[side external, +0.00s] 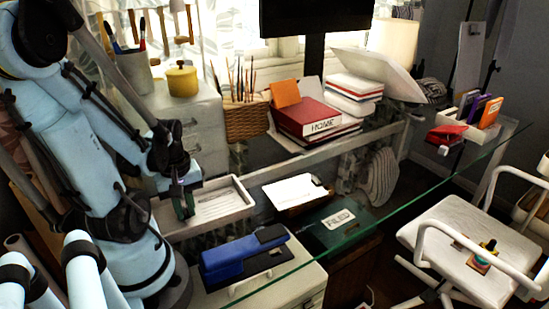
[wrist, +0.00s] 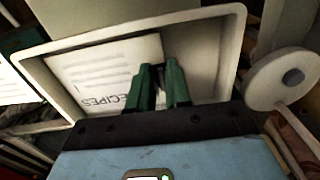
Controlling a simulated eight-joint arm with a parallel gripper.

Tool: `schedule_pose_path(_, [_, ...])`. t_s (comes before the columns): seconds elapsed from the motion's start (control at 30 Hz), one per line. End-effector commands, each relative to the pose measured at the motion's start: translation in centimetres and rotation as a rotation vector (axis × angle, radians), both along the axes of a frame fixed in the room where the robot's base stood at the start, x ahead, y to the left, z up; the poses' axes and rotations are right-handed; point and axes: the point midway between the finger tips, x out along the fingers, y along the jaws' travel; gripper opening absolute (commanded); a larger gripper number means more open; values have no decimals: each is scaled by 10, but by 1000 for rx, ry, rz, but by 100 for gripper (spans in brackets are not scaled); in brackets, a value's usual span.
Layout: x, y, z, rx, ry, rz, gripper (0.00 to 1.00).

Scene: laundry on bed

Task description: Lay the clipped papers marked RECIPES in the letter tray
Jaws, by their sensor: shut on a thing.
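The papers marked RECIPES (wrist: 105,72) lie within the walls of the pale letter tray (wrist: 240,45) in the wrist view, printed side up. Whether they rest flat on its floor I cannot tell. My gripper (wrist: 160,75) reaches into the tray with its green fingers closed at the edge of the papers. The clip is mostly hidden between the fingers. In the side view my gripper (side external: 184,207) is at the left part of the letter tray (side external: 246,195), and the papers are hard to make out there.
Another white paper stack (side external: 295,189) lies right of the tray. A dark green labelled box (side external: 340,232) and a blue desk tool (side external: 243,256) are nearer the front. A wicker basket (side external: 245,120) and a red HOME binder (side external: 306,118) stand behind.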

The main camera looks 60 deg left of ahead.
Motion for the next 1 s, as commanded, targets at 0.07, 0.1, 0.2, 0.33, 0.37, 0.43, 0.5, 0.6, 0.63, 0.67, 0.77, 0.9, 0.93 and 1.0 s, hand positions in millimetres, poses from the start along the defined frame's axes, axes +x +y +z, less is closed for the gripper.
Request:
schedule_pose_path(0.07, [0, 0, 0, 0, 0, 0, 0])
schedule_pose_path(0.1, [0, 0, 0, 0, 0, 0, 0])
schedule_pose_path(0.2, [0, 0, 0, 0, 0, 0, 0])
schedule_pose_path(0.33, [0, 0, -3, 0, 0, 0, 0])
schedule_pose_path(0.37, [0, 0, -3, 0, 0, 0, 21])
schedule_pose_path(0.43, [0, 0, -3, 0, 0, 0, 32])
schedule_pose_path(0.5, [0, 0, -3, 0, 0, 0, 43])
schedule_pose_path(0.6, [0, 0, -3, 0, 0, 0, 44])
schedule_pose_path(0.63, [0, 0, -3, 0, 0, 0, 44])
schedule_pose_path(0.67, [0, 0, -3, 0, 0, 0, 44])
schedule_pose_path(0.77, [0, 0, -3, 0, 0, 0, 44])
schedule_pose_path(0.9, [0, 0, -1, 0, 0, 0, 44])
schedule_pose_path(0.93, [0, 0, 0, 0, 0, 0, 44])
schedule_pose_path(1.0, [0, 0, 3, 0, 0, 0, 44])
